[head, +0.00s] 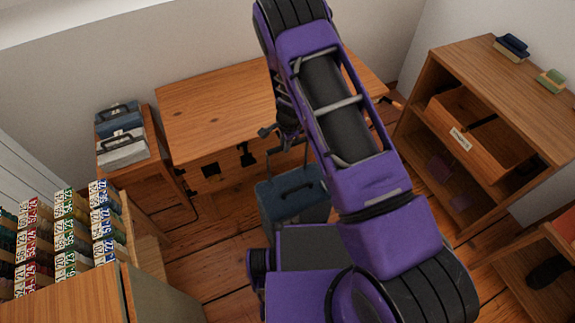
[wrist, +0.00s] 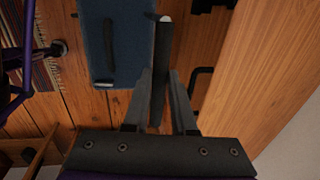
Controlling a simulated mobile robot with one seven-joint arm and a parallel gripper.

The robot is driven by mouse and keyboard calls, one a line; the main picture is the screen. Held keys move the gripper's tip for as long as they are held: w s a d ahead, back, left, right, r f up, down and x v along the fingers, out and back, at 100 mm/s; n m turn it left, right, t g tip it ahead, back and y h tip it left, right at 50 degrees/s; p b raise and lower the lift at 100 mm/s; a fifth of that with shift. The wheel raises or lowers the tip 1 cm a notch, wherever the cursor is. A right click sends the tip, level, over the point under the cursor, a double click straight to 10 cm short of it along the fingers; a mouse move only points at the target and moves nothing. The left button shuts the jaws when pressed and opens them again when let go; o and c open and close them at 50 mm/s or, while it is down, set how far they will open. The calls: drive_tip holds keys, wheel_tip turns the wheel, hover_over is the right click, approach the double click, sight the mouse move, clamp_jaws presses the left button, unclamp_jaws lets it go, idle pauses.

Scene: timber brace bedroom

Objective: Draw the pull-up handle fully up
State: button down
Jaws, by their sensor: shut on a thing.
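A blue suitcase (head: 292,200) stands on the floor in front of the wooden table, partly hidden behind my arm in the head view. Thin rods of its pull-up handle (head: 306,155) show above its top. There, the dark bar of the handle (wrist: 164,40) runs between the two fingers. My gripper (wrist: 161,78) is shut on this bar. The lower part of the handle is mostly hidden.
The wooden table (head: 210,105) stands close behind the suitcase. A shelf unit (head: 450,60) with a labelled drawer stands right. A small side table (head: 165,178) bears two cases at left. Racks of numbered items (head: 65,235) are front left. Floor (head: 190,265) is bare left of the suitcase.

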drive_tip(key=shift+w+r+p, duration=0.1)
drive_tip(key=shift+r+p, duration=0.3)
drive_tip(key=shift+r, duration=0.75)
drive_tip(key=shift+r+p, duration=0.6)
drive_tip(key=shift+r, duration=0.3)
drive_tip(key=c, duration=0.7)
unclamp_jaws()
drive_tip(key=shift+c, duration=0.2)
